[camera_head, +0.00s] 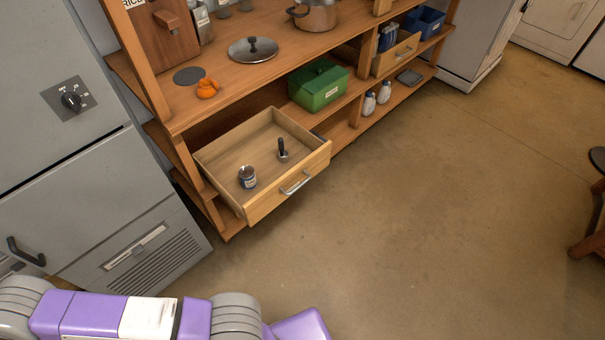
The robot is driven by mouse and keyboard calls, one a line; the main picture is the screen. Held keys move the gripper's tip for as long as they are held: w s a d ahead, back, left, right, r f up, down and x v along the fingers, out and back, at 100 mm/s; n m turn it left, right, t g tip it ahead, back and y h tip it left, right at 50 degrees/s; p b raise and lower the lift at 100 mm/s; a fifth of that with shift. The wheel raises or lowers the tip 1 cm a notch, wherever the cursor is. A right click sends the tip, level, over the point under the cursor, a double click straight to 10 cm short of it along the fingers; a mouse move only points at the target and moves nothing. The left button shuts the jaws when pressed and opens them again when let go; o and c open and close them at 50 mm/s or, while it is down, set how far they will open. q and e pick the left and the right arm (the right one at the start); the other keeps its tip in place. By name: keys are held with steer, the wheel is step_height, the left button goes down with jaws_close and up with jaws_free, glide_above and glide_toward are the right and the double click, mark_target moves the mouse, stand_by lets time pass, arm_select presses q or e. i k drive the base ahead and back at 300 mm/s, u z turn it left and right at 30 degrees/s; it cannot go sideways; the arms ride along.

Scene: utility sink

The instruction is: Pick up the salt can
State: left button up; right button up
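A small can with a blue and white label and grey top (247,177), likely the salt can, stands upright in an open wooden drawer (290,186). The can is near the drawer's left front part. A dark-handled tool (282,150) stands in the same drawer, to the right of the can and apart from it. Any writing on the can is too small to read. Neither of my grippers shows; only a purple and grey arm part of mine is at the bottom left, well short of the drawer.
A grey cabinet (70,170) stands left of the drawer. The wooden shelf unit (225,80) holds a pot lid (252,50), an orange object (207,89), a pot (315,14) and a green box (318,84). Open floor (400,220) lies right of the drawer. A stool (597,205) is at the right edge.

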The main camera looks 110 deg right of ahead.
mark_target(248, 180)
steer(key=z, duration=2.2)
